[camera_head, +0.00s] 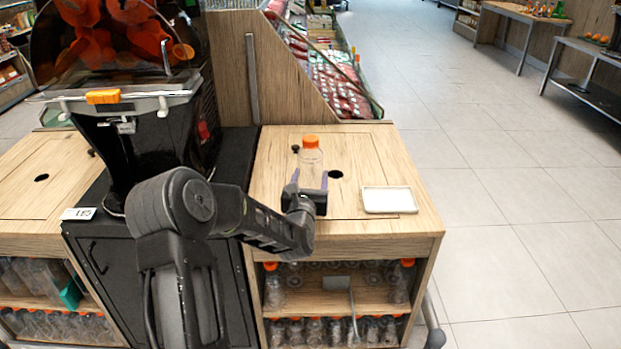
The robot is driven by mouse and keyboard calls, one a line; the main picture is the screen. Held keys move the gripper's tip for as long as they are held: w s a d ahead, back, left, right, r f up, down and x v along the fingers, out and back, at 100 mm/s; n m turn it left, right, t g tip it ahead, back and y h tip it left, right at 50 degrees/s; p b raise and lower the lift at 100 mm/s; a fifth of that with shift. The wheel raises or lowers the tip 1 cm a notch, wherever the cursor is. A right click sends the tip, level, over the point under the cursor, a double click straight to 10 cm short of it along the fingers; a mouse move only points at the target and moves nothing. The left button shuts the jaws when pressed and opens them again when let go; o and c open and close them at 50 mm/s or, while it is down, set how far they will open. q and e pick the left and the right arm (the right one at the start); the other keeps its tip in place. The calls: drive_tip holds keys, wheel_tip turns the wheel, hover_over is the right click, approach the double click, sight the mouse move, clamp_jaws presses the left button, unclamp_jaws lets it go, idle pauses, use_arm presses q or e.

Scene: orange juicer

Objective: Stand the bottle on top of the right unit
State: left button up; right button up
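The clear bottle (311,162) with an orange cap is upright at the wooden top of the right unit (266,207). My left gripper (310,180) is at the bottle's lower part, with one finger on each side and seemingly closed on it. The gripper body hides the bottle's base, so I cannot tell whether it touches the top or hangs just above it. My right gripper is not in view.
A white tray (389,200) lies on the unit top to the right of the bottle. The black juicer (160,140) stands to the left. Shelves below hold several bottles.

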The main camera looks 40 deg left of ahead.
use_arm(q)
drive_tip(key=shift+f, duration=0.1)
drive_tip(key=o, duration=1.3)
drive_tip(key=v, duration=1.2)
